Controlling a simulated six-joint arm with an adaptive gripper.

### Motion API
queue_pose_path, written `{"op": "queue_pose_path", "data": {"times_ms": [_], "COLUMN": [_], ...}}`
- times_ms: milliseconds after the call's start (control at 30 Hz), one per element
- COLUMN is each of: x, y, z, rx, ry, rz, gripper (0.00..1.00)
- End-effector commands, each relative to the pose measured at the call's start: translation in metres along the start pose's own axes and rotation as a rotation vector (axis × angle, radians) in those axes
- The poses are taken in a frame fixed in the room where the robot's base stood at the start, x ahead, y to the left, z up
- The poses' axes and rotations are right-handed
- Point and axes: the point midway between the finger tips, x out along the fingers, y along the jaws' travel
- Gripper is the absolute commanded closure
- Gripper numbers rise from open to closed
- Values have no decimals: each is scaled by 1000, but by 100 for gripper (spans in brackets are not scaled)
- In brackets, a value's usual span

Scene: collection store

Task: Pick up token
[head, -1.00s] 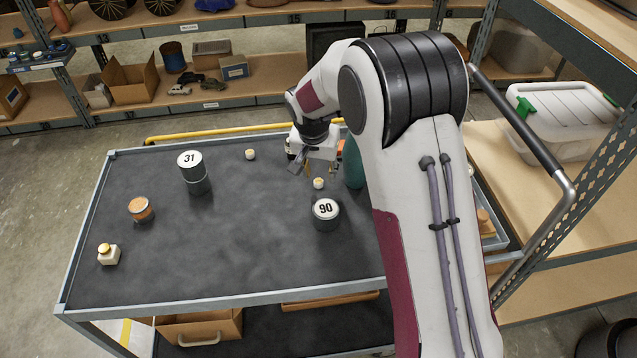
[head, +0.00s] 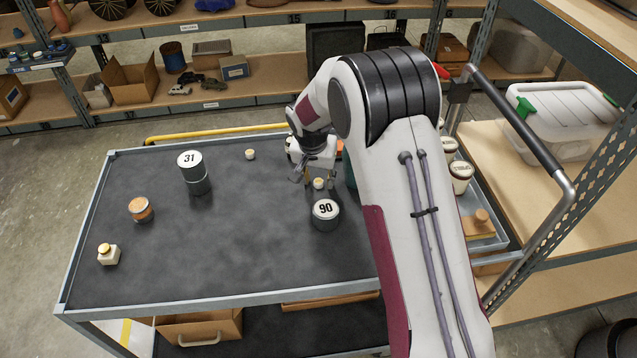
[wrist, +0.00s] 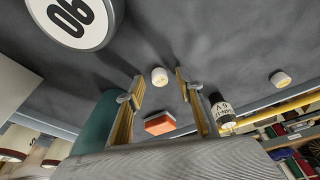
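A small pale round piece (head: 319,184), likely the token, stands on the dark cart top just behind the canister marked 90 (head: 325,214). In the wrist view this piece (wrist: 160,76) shows between the two fingers, with gaps to both sides. My gripper (head: 318,177) points down close over it. Its fingers are apart and hold nothing; whether they reach down around the piece I cannot tell. A similar small pale piece (head: 250,154) stands farther left on the cart, and shows at the right in the wrist view (wrist: 280,78).
A canister marked 31 (head: 194,173), an orange-brown jar (head: 141,210) and a white block with a yellow top (head: 108,254) stand left. A teal object (wrist: 95,122), an orange block (wrist: 160,123) and a labelled dark bottle (wrist: 222,112) are near my gripper. The cart's middle is clear.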

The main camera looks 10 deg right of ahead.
Motion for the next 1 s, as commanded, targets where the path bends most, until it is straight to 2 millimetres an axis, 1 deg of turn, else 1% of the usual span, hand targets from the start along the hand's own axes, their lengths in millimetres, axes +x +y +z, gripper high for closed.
{"op": "queue_pose_path", "data": {"times_ms": [533, 567, 600, 667, 1000], "x": [2, 2, 2, 2, 1], "y": [0, 0, 0, 0, 0], "z": [0, 0, 0, 0, 0], "rx": [0, 0, 0, 0, 0], "ry": [0, 0, 0, 0, 0], "rz": [0, 0, 0, 0, 0], "gripper": [64, 71, 82, 96, 96]}}
